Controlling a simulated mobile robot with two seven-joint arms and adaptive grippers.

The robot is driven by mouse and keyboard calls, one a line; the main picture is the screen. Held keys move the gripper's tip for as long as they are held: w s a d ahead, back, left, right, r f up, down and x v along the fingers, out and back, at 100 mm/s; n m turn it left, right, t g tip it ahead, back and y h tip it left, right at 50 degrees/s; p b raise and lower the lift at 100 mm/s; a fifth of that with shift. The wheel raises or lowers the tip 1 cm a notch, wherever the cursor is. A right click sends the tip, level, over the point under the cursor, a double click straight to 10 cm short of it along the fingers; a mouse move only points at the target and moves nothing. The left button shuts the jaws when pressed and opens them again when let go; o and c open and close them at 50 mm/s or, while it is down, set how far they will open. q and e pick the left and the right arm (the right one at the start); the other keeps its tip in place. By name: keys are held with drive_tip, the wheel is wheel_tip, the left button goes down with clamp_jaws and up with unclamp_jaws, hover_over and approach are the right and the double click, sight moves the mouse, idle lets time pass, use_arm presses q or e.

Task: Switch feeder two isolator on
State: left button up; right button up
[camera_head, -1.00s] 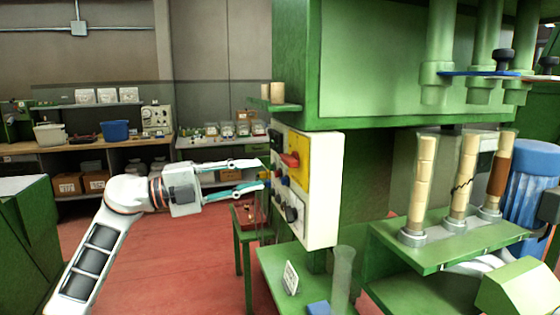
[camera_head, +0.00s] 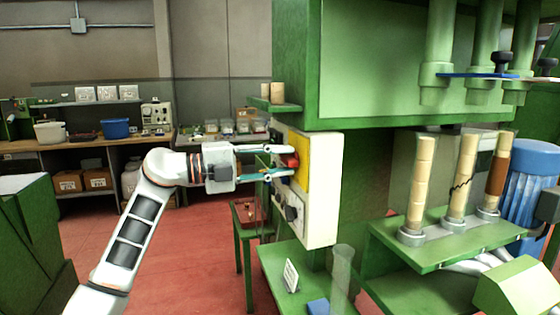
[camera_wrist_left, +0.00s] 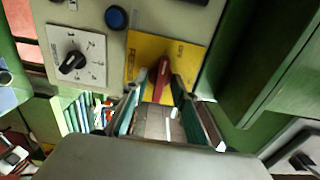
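The white control panel (camera_head: 321,205) hangs on the green machine, with a yellow plate (camera_head: 302,160) in its upper part. On that plate is a red isolator handle (camera_head: 290,161), partly hidden by my fingers. In the left wrist view the red handle (camera_wrist_left: 161,76) stands out from the yellow plate (camera_wrist_left: 186,53), and its label is too small to read. My left gripper (camera_head: 291,161) is at the panel, with its two teal fingers apart. The handle lies between the fingertips, nearer the right finger in the wrist view; contact is not clear. My right gripper is not in view.
A black rotary knob (camera_wrist_left: 72,62) and a blue button (camera_wrist_left: 116,17) sit beside the yellow plate. A small green shelf (camera_head: 272,104) with corks juts out above my gripper. A green ledge (camera_head: 275,262) lies below the panel. The red floor to the left is open.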

use_arm(q)
drive_tip(key=shift+c, duration=0.2)
clamp_jaws()
